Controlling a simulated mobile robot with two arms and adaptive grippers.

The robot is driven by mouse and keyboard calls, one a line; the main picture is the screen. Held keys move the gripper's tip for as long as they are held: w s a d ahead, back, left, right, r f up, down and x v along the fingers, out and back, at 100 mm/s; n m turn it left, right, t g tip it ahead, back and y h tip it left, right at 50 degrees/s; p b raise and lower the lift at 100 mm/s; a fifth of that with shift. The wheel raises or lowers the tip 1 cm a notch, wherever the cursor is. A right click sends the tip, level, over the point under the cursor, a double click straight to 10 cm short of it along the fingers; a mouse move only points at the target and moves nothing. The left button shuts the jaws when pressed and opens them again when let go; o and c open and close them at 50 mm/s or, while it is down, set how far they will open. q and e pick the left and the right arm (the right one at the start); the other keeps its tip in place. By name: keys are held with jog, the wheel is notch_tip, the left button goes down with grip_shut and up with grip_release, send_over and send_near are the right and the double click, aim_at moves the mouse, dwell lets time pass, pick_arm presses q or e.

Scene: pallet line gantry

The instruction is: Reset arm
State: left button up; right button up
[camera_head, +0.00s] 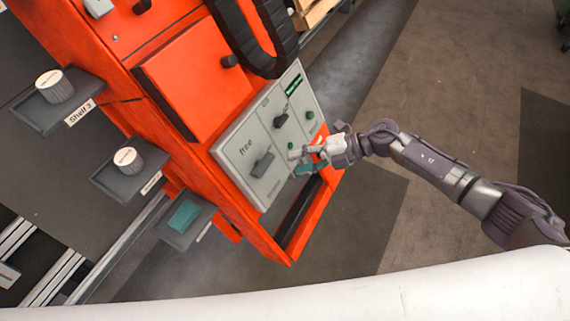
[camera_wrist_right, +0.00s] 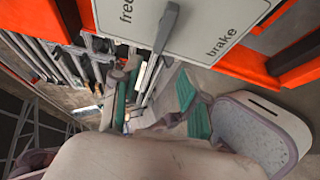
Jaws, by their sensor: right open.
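My right gripper (camera_head: 308,160) is at the right edge of the grey control panel (camera_head: 233,148) on the orange machine. Its two green-padded fingers stand apart in the right wrist view (camera_wrist_right: 158,108), with nothing between them. A grey lever (camera_head: 263,164) sits on the panel between the labels "free" and "brake". The lever also shows at the top of the right wrist view (camera_wrist_right: 167,28), apart from the fingers. A dark switch (camera_head: 281,121) and green buttons are higher on the panel. My left gripper is not in view.
The orange cabinet (camera_head: 195,75) carries a thick black cable loop (camera_head: 262,40). The floor (camera_head: 450,110) to the right is mostly clear.

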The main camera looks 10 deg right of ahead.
jog(key=shift+d+r, duration=0.2)
jog(key=shift+d, duration=0.2)
jog(key=w+d+f+m+t+h+p, duration=0.1)
jog(key=w+d+f+m+t, duration=0.1)
jog(key=f+m+t, duration=0.4)
jog(key=w+d+f+m+t+h, duration=0.2)
jog(key=d+f+m+t, duration=0.1)
jog(key=f+m, duration=0.4)
jog(key=s+d+f+m+h+p, duration=0.1)
jog(key=s+d+f+m+h, duration=0.2)
jog(key=s+f+m, duration=0.3)
jog(key=s+d+f+m+h, duration=0.3)
jog(key=s+d+f, duration=0.1)
jog(key=f, duration=0.4)
jog(key=s+f+m+g+h, duration=0.1)
jog(key=s+f+m+g, duration=0.1)
jog(key=s, duration=1)
jog(key=s+f+m+g+h, duration=0.1)
jog(key=s+f+m+g, duration=0.2)
jog(key=s+f, duration=0.4)
jog(key=s+d+f+m+g+h, duration=0.1)
jog(key=s+f+m+g+h, duration=0.1)
jog(key=s, duration=1.5)
notch_tip(320, 180, down, 4)
jog(key=shift+r+m+g+p, duration=0.25)
jog(key=shift+m+g+p, duration=0.2)
jog(key=shift+g, duration=0.65)
jog(key=shift+d, duration=0.1)
